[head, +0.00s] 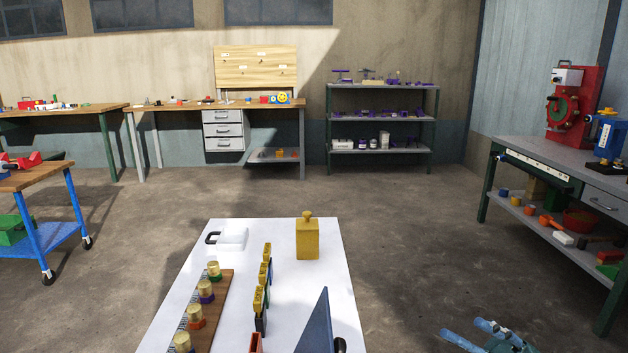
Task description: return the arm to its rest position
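A teal and light-blue part (495,338), which looks like my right arm or gripper, shows at the bottom right edge. It is over the floor to the right of the white table (275,228), apart from it. My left gripper is not in view.
The white table bears a yellow bottle-shaped block (307,240), a white handled item (232,239), a wooden strip with gold-topped pegs (207,290), yellow pieces (262,285) and a blue wedge (318,325). A grey-topped bench (560,165) stands right. Floor between is clear.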

